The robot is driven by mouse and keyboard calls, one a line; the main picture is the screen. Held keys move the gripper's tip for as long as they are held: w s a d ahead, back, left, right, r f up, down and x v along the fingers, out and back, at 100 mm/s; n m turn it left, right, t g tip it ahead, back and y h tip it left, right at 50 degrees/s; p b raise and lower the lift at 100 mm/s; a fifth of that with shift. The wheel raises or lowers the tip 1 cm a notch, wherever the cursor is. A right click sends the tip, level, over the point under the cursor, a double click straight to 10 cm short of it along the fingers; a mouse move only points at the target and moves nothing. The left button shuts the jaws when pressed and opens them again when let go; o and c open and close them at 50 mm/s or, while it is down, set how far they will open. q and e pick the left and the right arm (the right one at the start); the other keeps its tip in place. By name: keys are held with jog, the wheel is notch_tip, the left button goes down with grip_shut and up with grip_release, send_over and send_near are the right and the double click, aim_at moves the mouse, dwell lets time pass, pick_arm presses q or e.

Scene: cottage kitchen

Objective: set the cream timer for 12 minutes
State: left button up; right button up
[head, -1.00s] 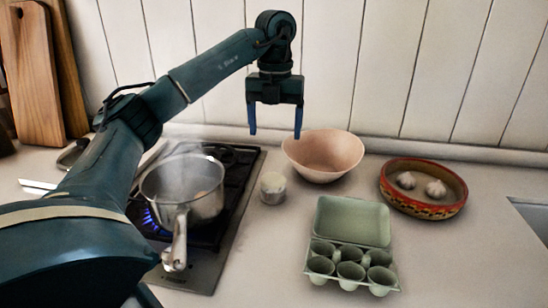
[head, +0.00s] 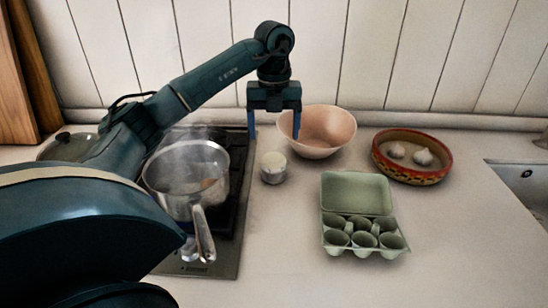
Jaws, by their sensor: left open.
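The cream timer (head: 273,167) is a small round cream and grey piece standing on the counter. It sits just right of the hob and in front of the pink bowl. My left gripper (head: 274,135) is open, with its two blue fingers pointing down. In the picture the fingers are above the timer, apart from it, with nothing between them. The timer's dial marks are too small to read. My right gripper does not show.
A steaming steel pot (head: 187,178) stands on the black hob (head: 236,205), its handle toward me. A pink bowl (head: 318,132), a patterned bowl with garlic (head: 410,176) and an open green egg carton (head: 357,194) stand to the right. The front right counter is clear.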

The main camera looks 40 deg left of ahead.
aim_at(274, 157)
pick_arm(q)
notch_tip(274, 157, down, 8)
jog(key=shift+r, duration=0.15)
jog(key=shift+c, duration=0.3)
